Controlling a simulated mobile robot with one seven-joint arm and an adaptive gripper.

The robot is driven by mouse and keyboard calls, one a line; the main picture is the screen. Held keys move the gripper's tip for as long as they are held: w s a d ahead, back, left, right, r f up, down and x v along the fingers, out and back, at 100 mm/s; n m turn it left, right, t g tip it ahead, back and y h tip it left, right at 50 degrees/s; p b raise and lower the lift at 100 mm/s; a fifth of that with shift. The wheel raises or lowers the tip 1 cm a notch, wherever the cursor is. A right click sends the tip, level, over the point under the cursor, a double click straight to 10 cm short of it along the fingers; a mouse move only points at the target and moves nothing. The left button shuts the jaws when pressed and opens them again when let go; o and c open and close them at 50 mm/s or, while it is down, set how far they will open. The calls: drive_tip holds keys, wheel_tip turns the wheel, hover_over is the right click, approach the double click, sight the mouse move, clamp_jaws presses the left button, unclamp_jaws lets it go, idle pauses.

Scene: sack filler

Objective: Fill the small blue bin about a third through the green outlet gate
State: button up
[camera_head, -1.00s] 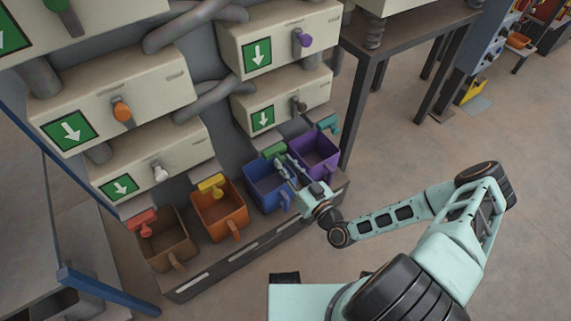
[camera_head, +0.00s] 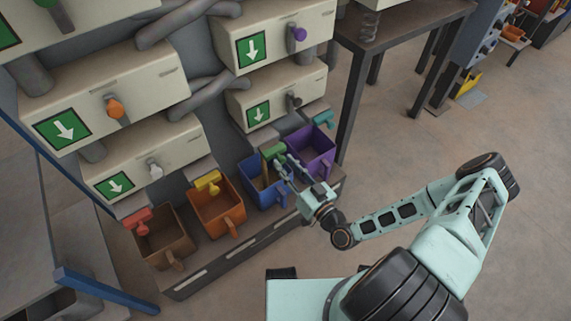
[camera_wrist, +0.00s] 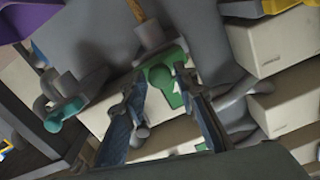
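The small blue bin (camera_head: 272,198) stands on the low rack between the orange and purple bins. The green outlet gate (camera_head: 273,149) is above it, and a thin tan stream (camera_head: 266,172) falls from there into the bin. The stream also shows at the top of the wrist view (camera_wrist: 135,11). My gripper (camera_head: 279,160) reaches over the blue bin to the green gate. In the wrist view its fingers (camera_wrist: 160,74) are spread, with the green handle (camera_wrist: 158,77) between or just beyond the tips; contact is unclear. The fill level in the bin cannot be made out.
The purple bin (camera_head: 318,160) and teal gate (camera_head: 322,118) are close on the right. The orange bin (camera_head: 217,217) with its yellow gate (camera_head: 208,181) and the brown bin (camera_head: 163,250) are left. Cream housings (camera_head: 275,97) stand above.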

drive_tip(key=shift+o, duration=1)
wheel_tip(320, 180, up, 10)
clamp_jaws()
idle(0.9)
